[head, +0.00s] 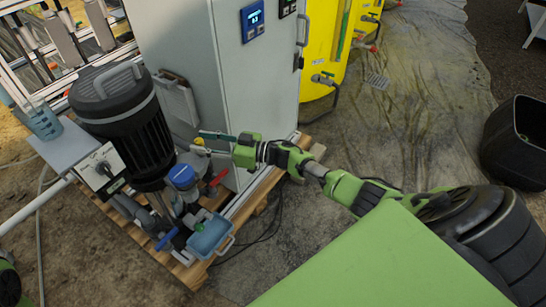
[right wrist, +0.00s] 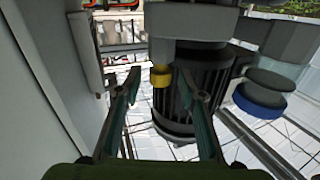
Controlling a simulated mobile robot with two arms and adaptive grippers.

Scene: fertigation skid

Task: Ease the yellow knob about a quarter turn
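The small yellow knob (head: 199,142) sits between the black pump motor and the grey cabinet, above the blue-capped fitting. My right gripper (head: 207,143) reaches in from the right, its fingers pointing at the knob. In the right wrist view the yellow knob (right wrist: 160,75) appears between the tips of my open right gripper (right wrist: 159,82), with a gap on each side. I see no finger touching it; the exact depth is hard to tell. My left gripper is not in view; only a dark and green piece of mine shows at the lower left edge.
The black motor (head: 128,115) stands close beyond the knob. The grey cabinet (head: 232,85) flanks the gripper. A red lever (head: 218,178), a blue-capped fitting (head: 183,177) and a blue container (head: 210,235) sit lower on the pallet. A black bin (head: 515,142) stands far right.

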